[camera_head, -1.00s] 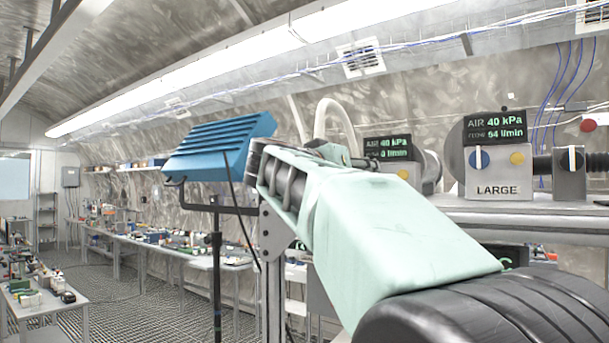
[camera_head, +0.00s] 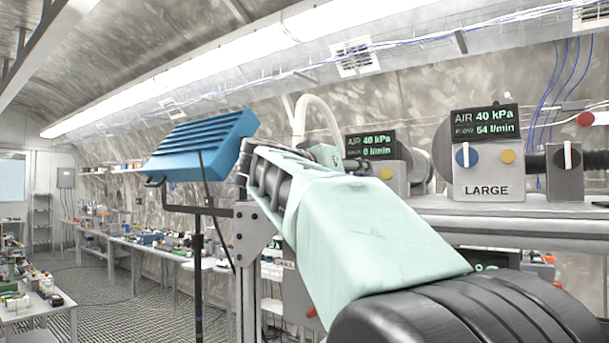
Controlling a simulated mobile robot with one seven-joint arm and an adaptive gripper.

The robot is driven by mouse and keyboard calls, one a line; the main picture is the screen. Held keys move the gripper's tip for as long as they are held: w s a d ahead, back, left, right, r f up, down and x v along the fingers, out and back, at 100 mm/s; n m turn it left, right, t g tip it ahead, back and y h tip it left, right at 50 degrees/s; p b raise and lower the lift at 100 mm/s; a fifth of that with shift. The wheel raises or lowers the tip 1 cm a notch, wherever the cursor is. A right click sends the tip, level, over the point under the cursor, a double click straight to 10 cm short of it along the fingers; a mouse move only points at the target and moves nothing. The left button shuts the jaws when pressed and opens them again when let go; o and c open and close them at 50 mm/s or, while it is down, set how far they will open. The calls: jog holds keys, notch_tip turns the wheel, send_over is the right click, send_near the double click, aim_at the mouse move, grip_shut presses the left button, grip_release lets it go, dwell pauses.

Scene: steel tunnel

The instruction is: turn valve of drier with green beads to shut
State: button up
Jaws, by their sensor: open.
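No drier with green beads can be made out. A box labelled LARGE (camera_head: 487,190) carries a blue round valve (camera_head: 467,157) with an upright white handle. A grey box to its right bears another upright white handle (camera_head: 567,156). My mint-green arm crosses the middle of the view.
The display above LARGE (camera_head: 485,121) reads AIR 40 kPa; a second display (camera_head: 371,146) reads 0 l/min. A blue louvred lamp (camera_head: 203,145) on a stand is close left of my arm. Benches (camera_head: 150,248) line the far wall. Mesh floor is open at left.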

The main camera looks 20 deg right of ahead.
jog(key=shift+c, duration=0.4)
jog(key=c, duration=1.1)
jog(key=shift+m, duration=0.3)
jog(key=m, duration=0.5)
jog(key=shift+s, duration=0.1)
jog(key=m, duration=0.5)
jog(key=shift+s+d, duration=0.1)
